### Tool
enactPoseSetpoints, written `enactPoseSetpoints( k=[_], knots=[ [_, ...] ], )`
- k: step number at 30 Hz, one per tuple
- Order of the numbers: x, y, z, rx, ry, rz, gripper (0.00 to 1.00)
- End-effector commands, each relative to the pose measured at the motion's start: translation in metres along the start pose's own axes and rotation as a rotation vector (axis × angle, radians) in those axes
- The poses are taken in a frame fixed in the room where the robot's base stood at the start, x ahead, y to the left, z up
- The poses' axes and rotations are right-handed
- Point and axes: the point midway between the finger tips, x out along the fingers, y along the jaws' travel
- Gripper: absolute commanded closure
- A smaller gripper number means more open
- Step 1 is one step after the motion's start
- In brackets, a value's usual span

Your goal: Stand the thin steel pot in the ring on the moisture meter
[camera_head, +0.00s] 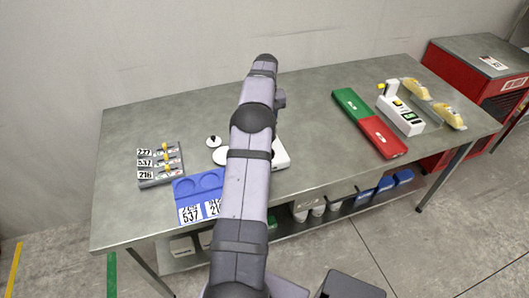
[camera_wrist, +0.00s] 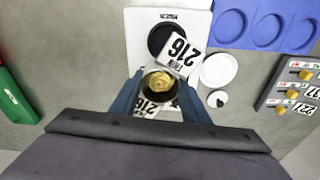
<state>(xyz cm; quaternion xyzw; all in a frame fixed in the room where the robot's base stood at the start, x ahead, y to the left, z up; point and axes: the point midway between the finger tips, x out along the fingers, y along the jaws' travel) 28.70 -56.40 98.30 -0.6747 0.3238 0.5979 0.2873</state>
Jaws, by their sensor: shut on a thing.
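In the wrist view, a round pot (camera_wrist: 147,82) with a dark inside and lumpy golden contents is between the blue fingers of my gripper (camera_wrist: 160,96), which is shut on it. A white card reading "216 THIN" (camera_wrist: 178,52) shows beyond the pot, and part of another "216" card (camera_wrist: 146,109) shows below it; I cannot tell what they are fixed to. The white moisture meter (camera_wrist: 138,22) has a black round place (camera_wrist: 157,36), partly covered by the card, just beyond the pot. In the head view my arm hides the gripper, the pot and most of the meter (camera_head: 281,154).
A blue tray with round recesses (camera_head: 184,190), a white disc (camera_wrist: 218,69), a small knobbed lid (camera_head: 213,141) and a grey labelled rack (camera_head: 148,184) lie near the meter. A green-and-red tray (camera_head: 350,104) and white device (camera_head: 401,116) stand right. Bench between is clear.

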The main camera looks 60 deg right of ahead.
Motion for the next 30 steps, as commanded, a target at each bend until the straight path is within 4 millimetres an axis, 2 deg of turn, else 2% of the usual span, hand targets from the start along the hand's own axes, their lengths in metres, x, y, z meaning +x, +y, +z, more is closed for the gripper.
enactPoseSetpoints(
  k=[6,14,30],
  knots=[
    [-0.007,0.012,0.003,-0.136,0.002,-0.016,0.88],
    [-0.016,0.012,0.005,-0.417,0.003,-0.05,0.88],
    [-0.043,0.0,0.019,-1.381,0.001,-0.168,0.88]
  ],
)
